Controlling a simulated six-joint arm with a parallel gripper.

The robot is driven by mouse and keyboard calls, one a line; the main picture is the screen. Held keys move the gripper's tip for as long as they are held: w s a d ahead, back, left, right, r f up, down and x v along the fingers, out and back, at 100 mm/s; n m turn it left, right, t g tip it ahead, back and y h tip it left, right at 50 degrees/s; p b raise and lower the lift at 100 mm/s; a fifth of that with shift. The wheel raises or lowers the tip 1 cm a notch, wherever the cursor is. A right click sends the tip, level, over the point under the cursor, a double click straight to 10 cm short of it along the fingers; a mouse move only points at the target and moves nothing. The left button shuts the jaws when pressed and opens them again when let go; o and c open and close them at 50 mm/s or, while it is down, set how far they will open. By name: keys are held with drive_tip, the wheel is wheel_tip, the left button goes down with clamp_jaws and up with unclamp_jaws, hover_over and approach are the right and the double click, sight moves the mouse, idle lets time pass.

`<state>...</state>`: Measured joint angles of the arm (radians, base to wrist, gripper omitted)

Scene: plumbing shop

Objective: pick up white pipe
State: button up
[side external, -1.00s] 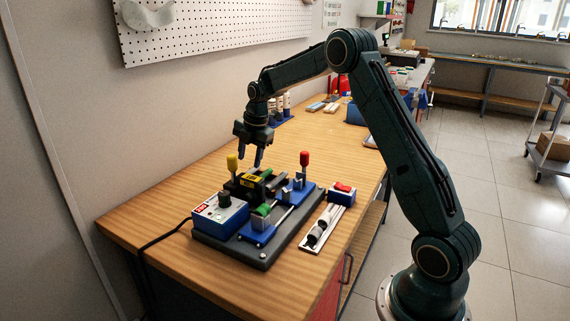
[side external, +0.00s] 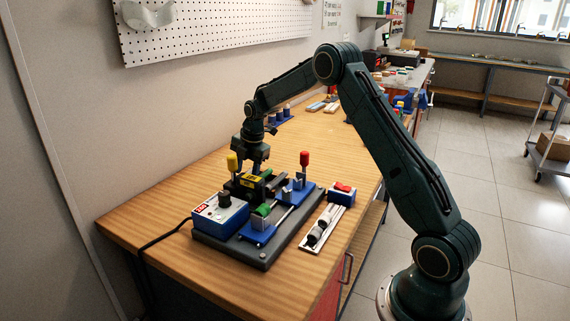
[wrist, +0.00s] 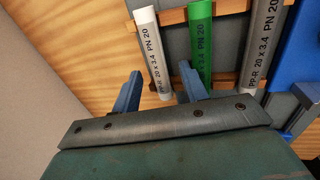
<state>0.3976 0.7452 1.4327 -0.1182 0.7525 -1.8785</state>
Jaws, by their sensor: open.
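The white pipe (wrist: 151,45), with dark lettering, lies between a green pipe (wrist: 201,40) on its right and the wall side in the wrist view. My gripper (wrist: 160,78) is open, with one blue-grey finger on each side of the white pipe in that view. The right finger overlaps the green pipe's lower end in the picture. Whether either finger touches a pipe cannot be told. In the side external view my gripper (side external: 257,168) points down, low behind the bench machine. I cannot make out the white pipe there.
A grey pipe (wrist: 263,40) lies right of the green one. The pipes rest on a wooden rack. The welding machine with a blue-and-white control box (side external: 220,215) and red and yellow handles stands close in front.

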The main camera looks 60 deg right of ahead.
drive_tip(key=shift+c, duration=0.2)
clamp_jaws()
drive_tip(key=shift+r, duration=0.1)
drive_tip(key=w+v, duration=0.2)
drive_tip(key=v, duration=0.7)
drive_tip(key=w+r+v, duration=0.1)
drive_tip(key=w+v, duration=0.1)
drive_tip(key=v, duration=0.8)
drive_tip(key=shift+w+r, duration=0.1)
drive_tip(key=shift+r, duration=0.05)
